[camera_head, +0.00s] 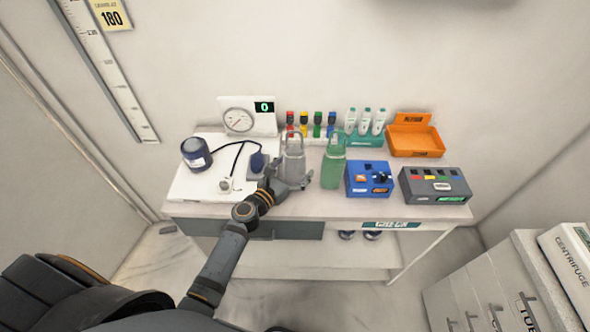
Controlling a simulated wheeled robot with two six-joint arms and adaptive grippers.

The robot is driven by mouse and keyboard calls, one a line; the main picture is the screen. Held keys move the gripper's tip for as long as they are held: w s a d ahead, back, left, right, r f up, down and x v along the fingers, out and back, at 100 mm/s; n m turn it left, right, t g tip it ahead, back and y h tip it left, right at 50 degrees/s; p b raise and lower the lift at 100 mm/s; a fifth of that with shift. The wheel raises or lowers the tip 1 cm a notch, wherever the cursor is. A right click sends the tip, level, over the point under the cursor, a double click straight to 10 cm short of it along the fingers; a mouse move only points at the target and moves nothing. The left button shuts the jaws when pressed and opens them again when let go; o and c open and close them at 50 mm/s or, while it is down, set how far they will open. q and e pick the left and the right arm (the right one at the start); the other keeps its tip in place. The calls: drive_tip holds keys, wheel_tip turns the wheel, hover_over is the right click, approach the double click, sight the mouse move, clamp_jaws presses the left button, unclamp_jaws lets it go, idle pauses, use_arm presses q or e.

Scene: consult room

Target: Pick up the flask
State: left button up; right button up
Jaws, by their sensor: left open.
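A clear grey flask-like vessel (294,158) with a loop at its top stands upright on the table (350,207). A translucent green bottle (333,166) stands just to its right. I cannot tell for certain which of the two is the flask. My left arm reaches in from the lower left. My left gripper (287,182) is open at the lower front of the grey vessel, and covers part of its base. I cannot tell whether the fingers touch it. My right gripper is not in view.
A blue box (368,179) and a grey box (434,186) stand to the right. An orange tray (415,141) and a rack of white bottles (364,139) are behind. A blood-pressure cuff (196,154) lies left. A gauge (240,121) stands at the back.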

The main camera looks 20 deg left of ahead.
sight(291, 162)
use_arm(q)
drive_tip(key=shift+w, duration=0.15)
drive_tip(key=shift+s, duration=0.2)
drive_tip(key=c, duration=1.6)
drive_tip(key=r+p, duration=0.2)
drive_tip(key=r, duration=0.1)
drive_tip(key=r+p, duration=0.1)
drive_tip(key=shift+s+r, duration=0.25)
drive_tip(key=s+r+p, duration=0.1)
drive_tip(key=r, duration=0.1)
drive_tip(key=s+d+r+p, duration=0.1)
drive_tip(key=s+r, duration=0.1)
drive_tip(key=shift+s+r, duration=0.15)
drive_tip(key=s+r, duration=0.1)
drive_tip(key=s, duration=0.2)
drive_tip(key=s+d+r, duration=0.1)
drive_tip(key=s, duration=0.2)
drive_tip(key=s+d+r, duration=0.1)
drive_tip(key=s+r, duration=0.1)
drive_tip(key=s, duration=0.1)
drive_tip(key=shift+s+d+r+b, duration=0.1)
drive_tip(key=shift+s+d+b, duration=0.05)
drive_tip(key=shift+s+b, duration=0.2)
drive_tip(key=c, duration=0.3)
